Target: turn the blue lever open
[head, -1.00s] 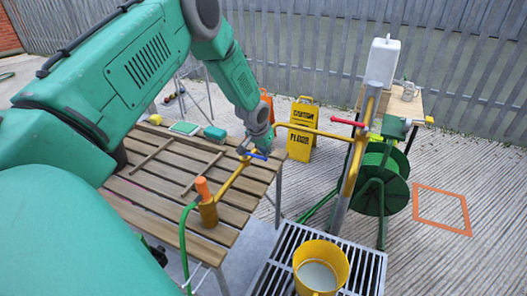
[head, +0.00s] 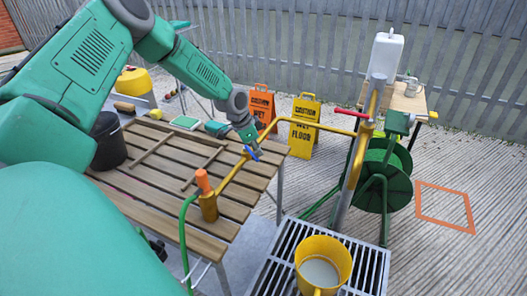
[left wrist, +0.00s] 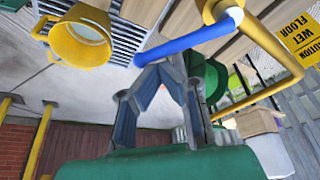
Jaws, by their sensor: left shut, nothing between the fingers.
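The blue lever (head: 252,153) sits on the yellow pipe (head: 232,172) at the right side of the slatted wooden table. In the left wrist view the blue lever (left wrist: 190,40) is a bent bar joined to a yellow fitting (left wrist: 222,12). My left gripper (head: 248,143) is at the lever in the head view. In the left wrist view its fingers (left wrist: 163,68) come together just below the lever's free end, with nothing held between them. Whether the fingertips touch the lever cannot be told. My right gripper is not in view.
An orange-topped handle (head: 203,184) with a green hose stands on the wooden table (head: 165,210). Yellow and orange caution signs (head: 303,128), a green hose reel (head: 385,175) and a black bucket (head: 107,140) are nearby.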

